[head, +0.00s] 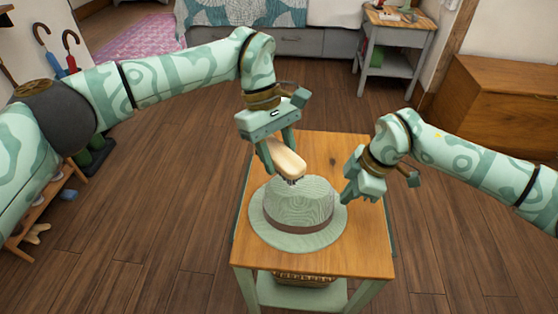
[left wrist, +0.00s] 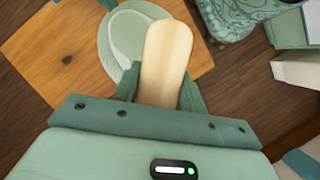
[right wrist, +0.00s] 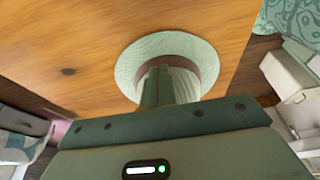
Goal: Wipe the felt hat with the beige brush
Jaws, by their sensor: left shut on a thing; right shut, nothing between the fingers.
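The felt hat (head: 310,239) is pale green with a brown band and sits brim down on the small wooden table (head: 345,155). My left gripper (head: 278,150) is shut on the beige brush (head: 287,160). The brush is just over the back left of the hat's crown, bristles down; I cannot tell whether they touch it. In the left wrist view the brush (left wrist: 166,58) covers part of the hat (left wrist: 117,40). My right gripper (head: 349,191) is shut and empty at the hat's right side. In the right wrist view its fingers (right wrist: 158,85) overlap the hat (right wrist: 135,62).
The table has a lower shelf with a woven basket (head: 303,279). A wooden chest (head: 500,105) stands at the right and a nightstand (head: 395,45) behind. A bed (head: 300,15) is at the back. A low rack (head: 35,205) and umbrellas (head: 70,50) are at the left. Wooden floor around the table is open.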

